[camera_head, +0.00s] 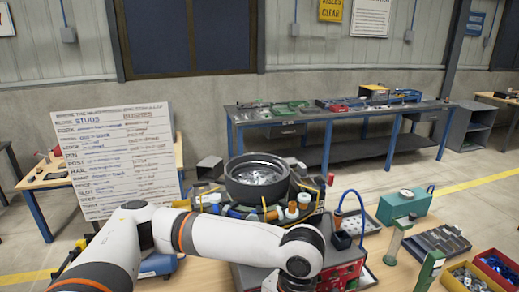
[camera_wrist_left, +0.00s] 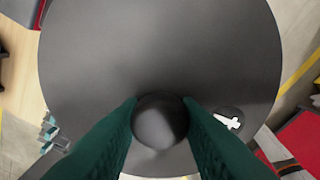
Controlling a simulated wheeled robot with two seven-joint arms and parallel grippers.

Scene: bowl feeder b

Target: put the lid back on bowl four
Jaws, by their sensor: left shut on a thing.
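A large dark grey round lid (camera_wrist_left: 160,50) fills most of the left wrist view. My left gripper (camera_wrist_left: 160,108) is shut on its round dark knob (camera_wrist_left: 160,125), one green finger on each side. A small white mark (camera_wrist_left: 228,122) shows on a dark round spot near the lid's right edge. In the head view an open dark bowl (camera_head: 243,190) with shiny metal pieces inside stands at the centre; I cannot read a number on it. My left arm crosses in front of it, and its gripper and the lid are out of sight there. My right gripper is not in view.
Cables and small coloured fittings (camera_head: 292,211) surround the bowl's base. A red machine box (camera_head: 345,276) stands in front. A green device (camera_head: 404,205), a grey tray (camera_head: 440,240) and bins of parts (camera_head: 468,280) are at right. A large sign board (camera_head: 118,160) stands at left.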

